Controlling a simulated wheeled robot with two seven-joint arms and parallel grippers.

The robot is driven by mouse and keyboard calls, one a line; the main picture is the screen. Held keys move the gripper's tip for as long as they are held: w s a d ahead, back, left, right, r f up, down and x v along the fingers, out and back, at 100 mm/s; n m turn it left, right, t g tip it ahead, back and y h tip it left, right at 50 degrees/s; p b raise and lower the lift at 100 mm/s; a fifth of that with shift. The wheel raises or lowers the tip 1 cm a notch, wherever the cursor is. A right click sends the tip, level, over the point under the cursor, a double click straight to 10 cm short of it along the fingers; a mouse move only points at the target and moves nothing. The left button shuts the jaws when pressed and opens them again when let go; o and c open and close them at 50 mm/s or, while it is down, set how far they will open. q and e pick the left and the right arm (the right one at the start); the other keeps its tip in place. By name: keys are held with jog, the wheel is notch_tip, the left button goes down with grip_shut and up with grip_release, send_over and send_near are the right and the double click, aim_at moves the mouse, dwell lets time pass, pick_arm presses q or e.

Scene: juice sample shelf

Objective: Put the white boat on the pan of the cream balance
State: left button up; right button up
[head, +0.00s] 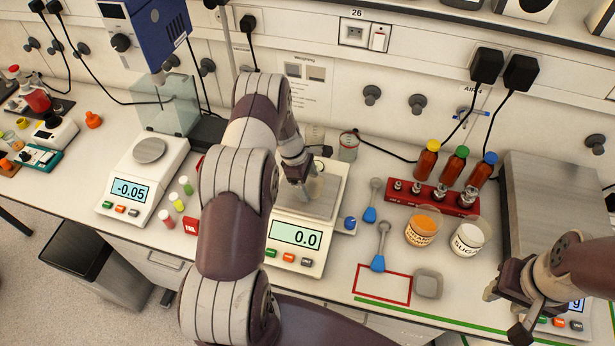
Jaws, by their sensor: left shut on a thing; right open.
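The cream balance (296,236) stands in the middle of the bench and reads 0.0. Its grey metal pan (325,207) is partly hidden behind my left arm. My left gripper (304,180) points down over the pan and is shut on a small pale thing, which looks like the white boat (313,189). The boat is mostly hidden, and I cannot tell whether it touches the pan. My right gripper (507,312) is open and empty at the lower right, over the bench's front edge.
A grey boat (428,283) lies beside a red outlined rectangle (383,285). Two spoons with blue ends, a SUGAR tub (468,238), an orange tub (421,230) and a red weight rack (432,196) stand right of the balance. A white balance (145,175) reads -0.05 at left.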

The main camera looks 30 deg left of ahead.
pick_arm(q)
jog(key=shift+a+f, duration=0.1)
jog(key=shift+a, duration=0.1)
jog(key=shift+f, duration=0.15)
jog(key=o, duration=0.8)
jog(key=shift+o, duration=0.3)
jog(key=shift+d+r, duration=0.1)
jog(key=shift+r, duration=0.1)
